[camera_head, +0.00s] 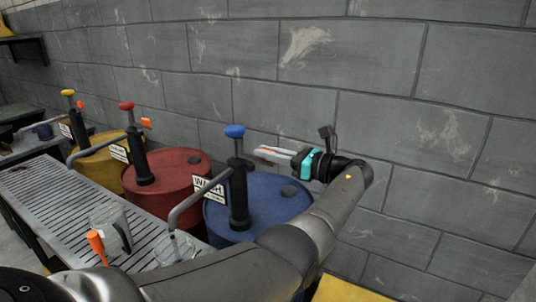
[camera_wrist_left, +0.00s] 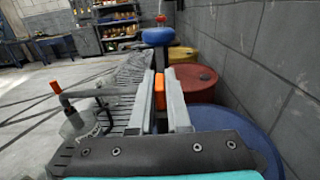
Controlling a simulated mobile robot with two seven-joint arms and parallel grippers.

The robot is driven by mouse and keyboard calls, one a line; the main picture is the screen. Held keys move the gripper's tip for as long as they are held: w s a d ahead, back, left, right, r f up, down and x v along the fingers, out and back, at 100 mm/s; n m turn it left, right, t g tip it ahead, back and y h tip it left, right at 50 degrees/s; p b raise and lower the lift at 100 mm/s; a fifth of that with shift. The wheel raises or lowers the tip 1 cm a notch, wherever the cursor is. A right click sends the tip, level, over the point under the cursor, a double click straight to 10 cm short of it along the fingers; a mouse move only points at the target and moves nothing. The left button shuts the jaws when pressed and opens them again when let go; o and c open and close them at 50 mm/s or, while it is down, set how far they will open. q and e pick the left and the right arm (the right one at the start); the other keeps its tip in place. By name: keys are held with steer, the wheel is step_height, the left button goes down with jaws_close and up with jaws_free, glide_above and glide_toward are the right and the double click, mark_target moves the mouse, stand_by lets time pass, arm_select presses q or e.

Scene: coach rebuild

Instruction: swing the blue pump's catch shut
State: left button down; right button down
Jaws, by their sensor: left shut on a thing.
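The blue pump (camera_head: 238,195) stands upright on the blue drum (camera_head: 277,196), with a blue knob (camera_head: 234,131) on top. The knob also shows straight ahead in the left wrist view (camera_wrist_left: 158,36). My left gripper (camera_head: 262,153) reaches in from the right of the pump, just below knob height. Its fingers are shut on the orange catch (camera_wrist_left: 159,92), which shows between them in the left wrist view. In the head view the fingers mostly hide the catch. Whether it touches the pump's post is hard to tell. My right gripper is in neither view.
A red drum (camera_head: 182,163) and a yellow drum (camera_head: 98,166) with similar pumps stand farther left. A slatted bench (camera_head: 62,200) runs in front, bearing a clear jug (camera_head: 110,226) and a clear vessel under the blue pump's spout. A grey block wall (camera_head: 400,120) stands close behind.

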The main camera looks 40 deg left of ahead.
arm_select(q)
steer(key=shift+f, duration=0.1)
steer(key=c, duration=0.9)
jaws_free()
steer(key=shift+a, duration=0.1)
steer(key=shift+w+d+b, duration=0.15)
steer(key=shift+d+b, duration=0.1)
steer(key=shift+d, duration=1)
steer(key=shift+w+d+b, duration=0.2)
steer(key=shift+d+b, duration=0.05)
steer(key=shift+d, duration=1)
steer(key=shift+w+d+b, duration=0.15)
steer(key=shift+d+b, duration=0.1)
steer(key=shift+d, duration=1)
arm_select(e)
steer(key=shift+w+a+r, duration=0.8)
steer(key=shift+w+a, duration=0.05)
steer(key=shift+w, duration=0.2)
